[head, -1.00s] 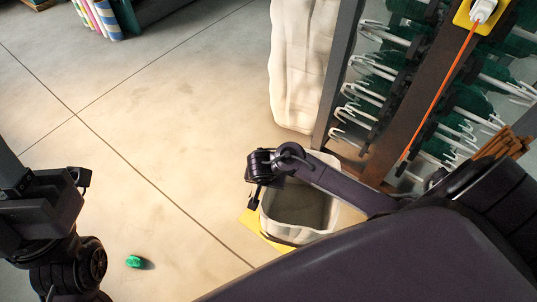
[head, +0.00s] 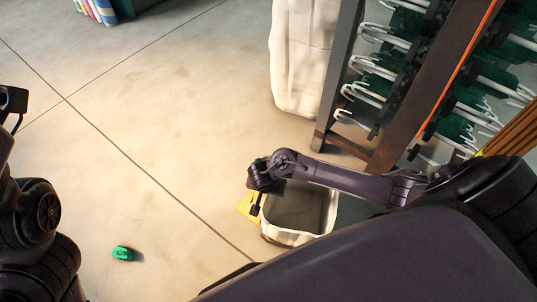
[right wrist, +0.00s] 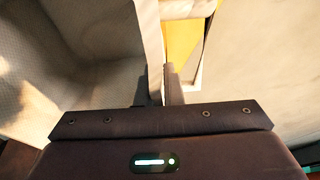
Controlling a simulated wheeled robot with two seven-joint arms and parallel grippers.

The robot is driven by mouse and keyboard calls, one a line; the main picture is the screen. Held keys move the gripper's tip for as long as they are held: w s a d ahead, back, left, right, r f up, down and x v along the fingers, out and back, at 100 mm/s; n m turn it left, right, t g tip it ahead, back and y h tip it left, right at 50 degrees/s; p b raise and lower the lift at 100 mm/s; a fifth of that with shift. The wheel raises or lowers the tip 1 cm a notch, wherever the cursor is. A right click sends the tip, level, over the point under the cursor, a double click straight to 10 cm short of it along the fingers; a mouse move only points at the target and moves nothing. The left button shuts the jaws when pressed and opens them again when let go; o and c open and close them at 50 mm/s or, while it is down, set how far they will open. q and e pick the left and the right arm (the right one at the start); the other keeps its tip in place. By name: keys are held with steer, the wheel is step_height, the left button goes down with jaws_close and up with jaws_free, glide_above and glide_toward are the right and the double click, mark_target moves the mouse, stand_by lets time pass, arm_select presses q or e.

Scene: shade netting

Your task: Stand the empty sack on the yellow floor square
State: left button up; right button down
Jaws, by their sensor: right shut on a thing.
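The empty sack (head: 288,238) is pale, open-topped and upright, with a grey inside, at the lower middle of the head view. My right gripper (head: 256,207) is shut on the left side of its rim. In the right wrist view the sack's wall (right wrist: 150,30) runs between the fingers, with its inside to the left. The yellow floor square (head: 246,206) shows only as a corner left of the sack and as a strip in the right wrist view (right wrist: 181,45). The sack hides the rest, so I cannot tell how much lies under it. My left gripper is out of view.
A tall white sack (head: 302,60) stands beside a dark rack (head: 345,65) with white hooks and green bundles. A small green object (head: 122,253) lies on the floor at lower left. The floor between is clear.

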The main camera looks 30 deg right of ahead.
steer(key=shift+f, duration=0.1)
steer(key=shift+f, duration=0.15)
steer(key=c, duration=1.6)
jaws_free()
steer(key=shift+o, duration=0.2)
